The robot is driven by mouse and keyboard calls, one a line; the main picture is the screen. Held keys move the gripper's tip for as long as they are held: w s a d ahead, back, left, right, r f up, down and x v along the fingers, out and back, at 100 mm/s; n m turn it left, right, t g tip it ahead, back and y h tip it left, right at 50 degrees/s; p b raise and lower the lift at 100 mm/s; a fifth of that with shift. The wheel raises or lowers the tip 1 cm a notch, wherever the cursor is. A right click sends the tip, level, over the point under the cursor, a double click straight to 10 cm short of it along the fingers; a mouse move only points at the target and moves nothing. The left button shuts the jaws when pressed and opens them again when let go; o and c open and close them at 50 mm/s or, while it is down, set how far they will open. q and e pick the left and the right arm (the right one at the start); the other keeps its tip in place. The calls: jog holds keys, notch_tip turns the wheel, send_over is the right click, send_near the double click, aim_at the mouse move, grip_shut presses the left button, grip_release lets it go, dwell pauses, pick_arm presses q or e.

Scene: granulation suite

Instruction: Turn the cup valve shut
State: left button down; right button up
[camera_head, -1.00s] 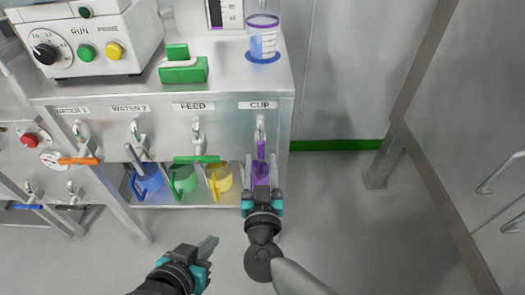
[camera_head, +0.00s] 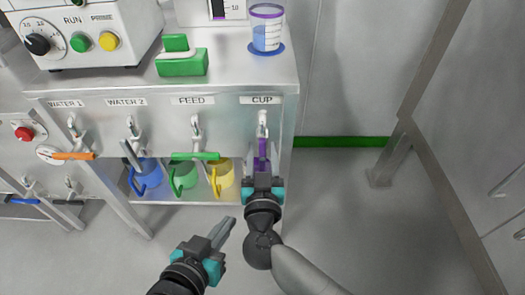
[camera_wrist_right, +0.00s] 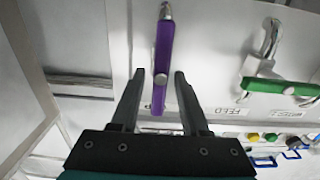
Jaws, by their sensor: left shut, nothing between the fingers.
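The cup valve's purple handle (camera_head: 262,150) hangs upright, in line with its spout, below the CUP label (camera_head: 262,100) on the steel panel. In the right wrist view the purple handle (camera_wrist_right: 163,55) stands between my right gripper's two fingers, with gaps at both sides. My right gripper (camera_head: 262,148) is open around the handle's lower part, seen from the head; the wrist view shows its fingertips (camera_wrist_right: 159,74) spread. My left gripper (camera_head: 226,226) is shut and empty, low in front of the bench, apart from the valve.
The feed valve's green handle (camera_head: 196,156) and an orange handle (camera_head: 74,156) lie level on the left. Blue (camera_head: 146,178), green (camera_head: 183,176) and yellow (camera_head: 223,177) jugs stand on the shelf below. A purple-rimmed cup (camera_head: 267,30) is on the bench top. The floor at right is free.

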grip_shut()
dwell(0.5)
